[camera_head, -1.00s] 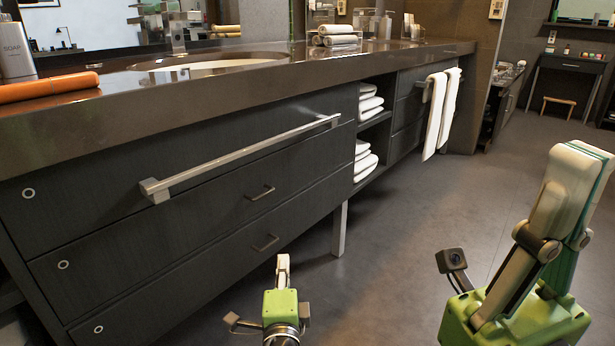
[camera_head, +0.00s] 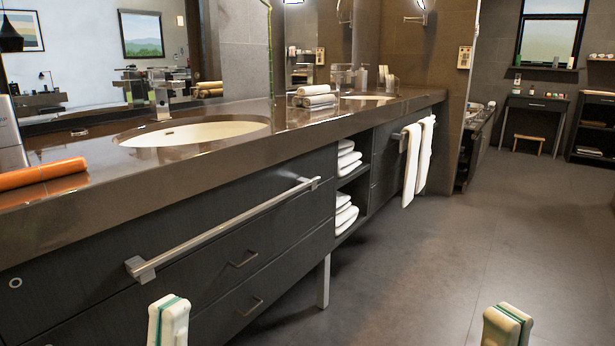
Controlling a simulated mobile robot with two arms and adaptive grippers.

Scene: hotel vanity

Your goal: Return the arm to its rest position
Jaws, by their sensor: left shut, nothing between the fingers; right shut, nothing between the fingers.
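My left gripper (camera_head: 168,320) shows at the bottom edge, left of the middle, in front of the dark vanity drawers. Its pale fingers with a green stripe are pressed together, with nothing between them. My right gripper (camera_head: 507,325) shows at the bottom edge on the right, over the bare floor. Its fingers are also shut and empty. Only the fingertips of both grippers are in view; the rest of both arms lies below the picture.
The vanity counter (camera_head: 230,148) runs along the left with a sink (camera_head: 195,133), an orange rolled item (camera_head: 42,172) and rolled towels (camera_head: 315,96). A metal bar (camera_head: 225,228) juts from the drawer front. White towels (camera_head: 417,160) hang further back. The floor (camera_head: 450,245) on the right is clear.

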